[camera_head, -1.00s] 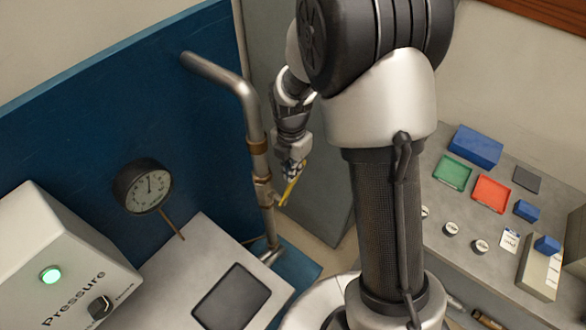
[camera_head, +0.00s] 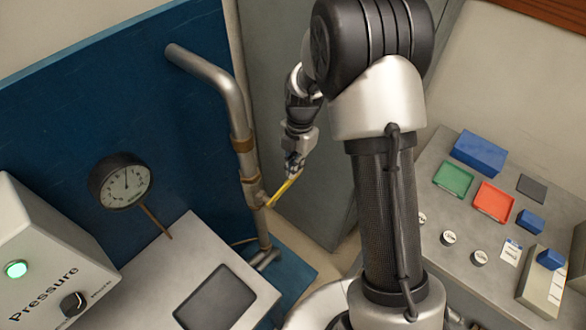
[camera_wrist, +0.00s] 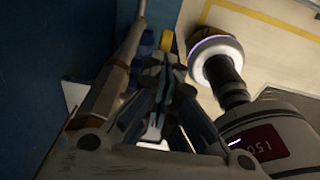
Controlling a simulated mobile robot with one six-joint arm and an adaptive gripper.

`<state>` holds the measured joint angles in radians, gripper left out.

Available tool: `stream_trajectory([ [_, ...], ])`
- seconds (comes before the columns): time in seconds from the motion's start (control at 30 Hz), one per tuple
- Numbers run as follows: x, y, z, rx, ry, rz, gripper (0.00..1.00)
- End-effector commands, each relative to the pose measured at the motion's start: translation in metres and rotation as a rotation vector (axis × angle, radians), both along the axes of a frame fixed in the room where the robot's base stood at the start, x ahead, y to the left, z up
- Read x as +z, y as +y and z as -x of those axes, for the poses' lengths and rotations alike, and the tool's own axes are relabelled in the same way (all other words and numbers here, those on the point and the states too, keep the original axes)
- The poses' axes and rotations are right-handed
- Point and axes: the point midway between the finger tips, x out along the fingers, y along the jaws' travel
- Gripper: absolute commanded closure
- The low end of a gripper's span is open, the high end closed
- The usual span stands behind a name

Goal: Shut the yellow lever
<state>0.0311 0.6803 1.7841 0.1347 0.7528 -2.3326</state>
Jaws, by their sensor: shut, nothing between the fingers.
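The yellow lever (camera_head: 283,191) is on the valve (camera_head: 254,191) of the vertical metal pipe (camera_head: 240,120). It sticks out from the pipe, slanting up and to the right. My gripper (camera_head: 294,170) is shut, with its fingertips at the lever's outer end. They look to touch it or be very close; I cannot tell which. In the wrist view my gripper's fingers (camera_wrist: 165,75) are together, with nothing visibly held. A small yellow piece of the lever (camera_wrist: 167,41) shows just beyond the fingertips; the rest is hidden.
A blue panel (camera_head: 120,100) stands behind the pipe. A round gauge (camera_head: 121,181) and a pressure box (camera_head: 50,265) are at the left. At the right, a grey bench (camera_head: 445,205) carries coloured trays, blocks and knobs. A grey cabinet (camera_head: 290,60) stands behind my arm.

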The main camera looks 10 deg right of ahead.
Motion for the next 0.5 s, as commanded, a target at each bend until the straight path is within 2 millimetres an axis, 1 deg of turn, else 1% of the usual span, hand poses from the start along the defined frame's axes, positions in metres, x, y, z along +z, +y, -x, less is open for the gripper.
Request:
stream_trajectory([
  [0.03,-0.006,-0.002,-0.001,-0.001,0.0,0.001,1.0],
  [0.2,-0.012,-0.006,-0.004,-0.001,0.0,0.001,1.0],
  [0.5,-0.016,-0.008,-0.005,-0.001,0.0,0.001,1.0],
])
